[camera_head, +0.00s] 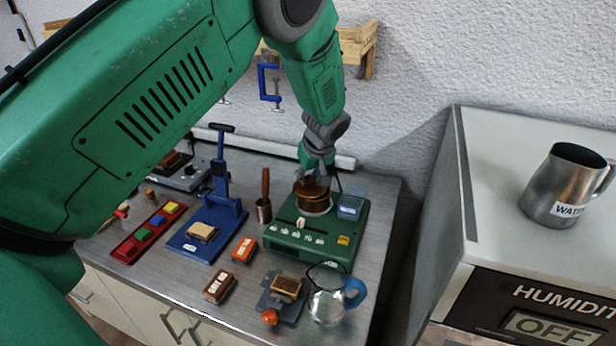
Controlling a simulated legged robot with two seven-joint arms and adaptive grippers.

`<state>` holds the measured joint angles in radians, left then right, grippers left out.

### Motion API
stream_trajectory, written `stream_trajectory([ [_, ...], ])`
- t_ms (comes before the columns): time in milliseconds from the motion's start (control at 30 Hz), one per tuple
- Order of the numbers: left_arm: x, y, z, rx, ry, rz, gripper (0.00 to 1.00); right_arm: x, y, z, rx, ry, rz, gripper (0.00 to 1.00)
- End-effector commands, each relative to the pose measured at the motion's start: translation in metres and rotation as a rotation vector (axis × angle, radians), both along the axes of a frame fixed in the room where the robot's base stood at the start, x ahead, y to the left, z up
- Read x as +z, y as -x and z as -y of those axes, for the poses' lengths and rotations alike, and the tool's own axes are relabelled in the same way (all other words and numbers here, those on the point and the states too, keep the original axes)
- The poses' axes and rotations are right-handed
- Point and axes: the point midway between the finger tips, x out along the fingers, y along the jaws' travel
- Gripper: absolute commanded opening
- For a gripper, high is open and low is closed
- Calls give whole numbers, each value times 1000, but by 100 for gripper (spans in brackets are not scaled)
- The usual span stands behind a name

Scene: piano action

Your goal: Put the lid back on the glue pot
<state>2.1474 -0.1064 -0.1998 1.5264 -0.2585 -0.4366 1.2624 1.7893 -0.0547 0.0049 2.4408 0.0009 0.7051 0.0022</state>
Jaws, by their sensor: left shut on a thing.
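The copper glue pot (314,205) sits on the green heater unit (320,239), which has a row of labelled marks on its front. My left gripper (312,181) reaches down from above, right over the pot. It is shut on the copper lid (308,188), which shows at its fingertips at the pot's top. The gripper covers part of the lid and rim, so I cannot tell whether the lid touches the pot. My right gripper is not in view.
A glass jug (329,302) stands in front. A blue press (208,228) is left. A humidity cabinet (520,262) with a metal pitcher (560,188) is at right.

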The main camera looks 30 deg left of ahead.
Motion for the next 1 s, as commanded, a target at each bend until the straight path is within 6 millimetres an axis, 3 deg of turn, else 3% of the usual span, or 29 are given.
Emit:
stream_trajectory([
  [1000, 2, 0, 16, -1, 0, 0, 0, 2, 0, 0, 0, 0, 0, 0],
])
